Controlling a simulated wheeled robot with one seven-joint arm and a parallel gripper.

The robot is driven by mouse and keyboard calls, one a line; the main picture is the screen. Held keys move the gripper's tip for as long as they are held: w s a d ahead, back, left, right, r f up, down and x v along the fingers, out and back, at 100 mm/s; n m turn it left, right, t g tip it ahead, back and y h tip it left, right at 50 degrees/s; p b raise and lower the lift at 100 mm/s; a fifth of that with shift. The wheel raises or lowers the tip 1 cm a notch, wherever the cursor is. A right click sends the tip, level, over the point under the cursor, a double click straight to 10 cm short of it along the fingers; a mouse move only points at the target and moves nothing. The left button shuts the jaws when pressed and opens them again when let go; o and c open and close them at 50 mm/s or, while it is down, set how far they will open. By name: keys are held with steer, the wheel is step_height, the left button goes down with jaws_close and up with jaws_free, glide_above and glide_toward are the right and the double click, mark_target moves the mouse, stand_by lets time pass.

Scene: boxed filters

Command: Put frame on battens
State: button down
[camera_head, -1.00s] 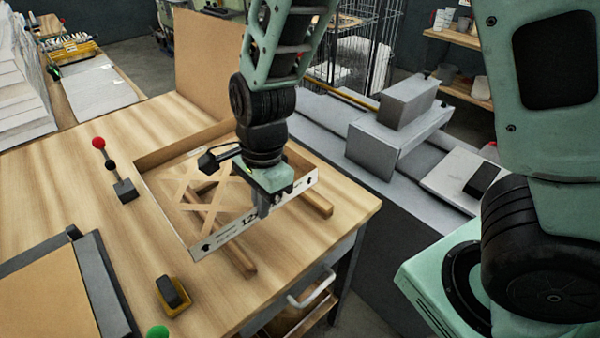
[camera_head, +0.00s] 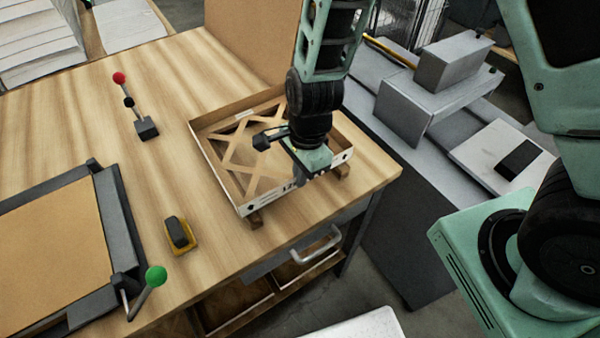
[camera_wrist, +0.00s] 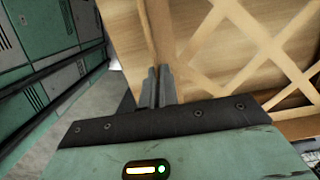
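The frame (camera_head: 268,200) is a shallow cardboard tray with pale lattice strips inside and a white printed front wall. It looks level in the head view, over the two wooden battens. Only the batten ends show, the left batten (camera_head: 255,219) and the right batten (camera_head: 343,172), sticking out past the front wall. Whether the frame fully rests on them I cannot tell. My gripper (camera_head: 312,178) is at the middle of the front wall. In the wrist view my gripper (camera_wrist: 159,78) has its fingers closed on the frame's thin wall (camera_wrist: 160,35), with lattice to the right.
A tall brown board (camera_head: 255,35) stands behind the frame. A red-knobbed lever (camera_head: 128,100) and a yellow-black block (camera_head: 179,235) are to the left. A dark-edged panel (camera_head: 50,250) lies front left. A grey bench with metal blocks (camera_head: 440,95) is to the right.

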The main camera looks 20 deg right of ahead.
steer(key=shift+f, duration=0.45)
steer(key=c, duration=2.1)
jaws_free()
steer(key=shift+f, duration=0.15)
steer(key=o, duration=0.4)
